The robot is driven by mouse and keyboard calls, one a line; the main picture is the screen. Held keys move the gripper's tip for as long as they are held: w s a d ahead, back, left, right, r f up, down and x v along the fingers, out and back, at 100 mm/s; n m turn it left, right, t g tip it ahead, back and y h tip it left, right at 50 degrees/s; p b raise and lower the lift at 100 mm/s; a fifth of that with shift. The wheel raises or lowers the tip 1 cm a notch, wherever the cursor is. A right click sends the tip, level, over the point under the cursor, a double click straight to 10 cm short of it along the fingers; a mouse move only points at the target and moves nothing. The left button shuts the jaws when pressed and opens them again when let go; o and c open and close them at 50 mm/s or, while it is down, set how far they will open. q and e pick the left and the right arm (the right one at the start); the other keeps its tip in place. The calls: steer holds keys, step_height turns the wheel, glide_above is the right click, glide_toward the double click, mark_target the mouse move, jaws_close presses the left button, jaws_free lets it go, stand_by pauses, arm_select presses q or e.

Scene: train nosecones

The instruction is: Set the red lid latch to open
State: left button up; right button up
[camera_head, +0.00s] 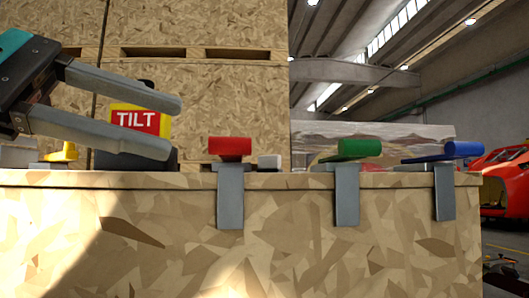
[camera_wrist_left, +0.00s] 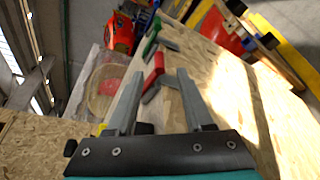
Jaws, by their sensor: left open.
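The red lid latch (camera_head: 230,147) sits on the top front edge of a wooden crate (camera_head: 120,220), with its grey metal strip hanging down the front face. My left gripper (camera_head: 174,127) reaches in from the left, open and empty. In the head view its fingertips are left of the red latch and a little above it, apart from it. In the left wrist view the red latch (camera_wrist_left: 154,68) shows beyond and between the open fingertips (camera_wrist_left: 158,75). My right gripper is not in view.
A green latch (camera_head: 360,149) and a blue latch (camera_head: 450,149) sit further right along the same edge. A sign reading TILT (camera_head: 137,120) stands behind my left fingers. A small yellow part (camera_head: 65,151) is at the far left. Tall wooden crates (camera_head: 200,25) rise behind.

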mark_target(255, 152)
arm_select(q)
steer(key=x, duration=1.2)
steer(key=shift+w+p, duration=0.1)
steer(key=shift+p, duration=0.3)
steer(key=shift+c, duration=0.2)
steer(key=shift+a, duration=0.1)
jaws_close()
stand_by(0.4)
